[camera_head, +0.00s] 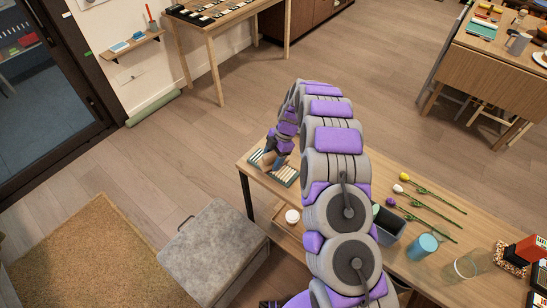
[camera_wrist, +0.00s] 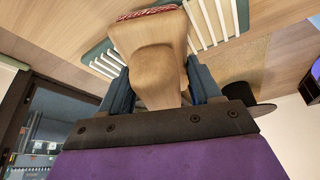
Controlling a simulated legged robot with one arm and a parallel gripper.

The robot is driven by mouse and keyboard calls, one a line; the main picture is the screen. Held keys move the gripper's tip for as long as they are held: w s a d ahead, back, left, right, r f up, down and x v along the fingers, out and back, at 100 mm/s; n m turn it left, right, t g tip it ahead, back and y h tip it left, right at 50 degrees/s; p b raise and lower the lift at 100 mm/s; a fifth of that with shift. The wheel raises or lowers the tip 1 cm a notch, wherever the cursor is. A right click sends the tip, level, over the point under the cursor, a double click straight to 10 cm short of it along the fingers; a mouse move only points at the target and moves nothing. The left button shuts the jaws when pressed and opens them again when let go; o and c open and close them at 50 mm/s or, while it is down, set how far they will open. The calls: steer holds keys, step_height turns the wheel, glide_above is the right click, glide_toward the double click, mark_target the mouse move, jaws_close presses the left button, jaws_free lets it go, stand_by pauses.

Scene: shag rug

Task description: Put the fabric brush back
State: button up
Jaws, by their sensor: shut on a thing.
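My gripper (camera_wrist: 160,88) is shut on a wooden brush (camera_wrist: 150,40) in the wrist view, its blue-grey fingers on either side of the handle. A red and white speckled edge shows at the brush's far end. Behind it is a rack (camera_wrist: 222,14) with white slats and a teal frame. In the head view my gripper (camera_head: 275,155) is over the rack (camera_head: 289,177), at the far left end of the wooden table (camera_head: 256,172). The brush is small and mostly hidden there. I cannot tell whether it touches the rack.
Flowers (camera_head: 425,190), a blue cup (camera_head: 422,246) and a glass jar (camera_head: 462,268) stand or lie on the table's right part. A grey ottoman (camera_head: 213,250) and a shag rug (camera_head: 85,255) are at left.

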steer(key=o, duration=1.4)
steer(key=shift+f, duration=0.1)
steer(key=p+v, duration=0.2)
steer(key=v, duration=0.9)
steer(key=shift+p, duration=0.3)
steer(key=s+d+r+m+h, duration=0.2)
steer(key=s+r+m, duration=0.9)
steer(key=s+r, duration=0.9)
steer(key=s+d+m, duration=0.2)
steer(key=s+m, duration=0.2)
steer(key=s, duration=0.5)
steer(key=s+d+m+h, duration=0.1)
steer(key=s+m, duration=0.3)
steer(key=s, duration=0.5)
steer(key=s+d+m+h, duration=0.1)
steer(key=s+d+m, duration=0.3)
steer(key=s, duration=0.5)
steer(key=shift+s+m, duration=0.3)
steer(key=shift+s, duration=0.05)
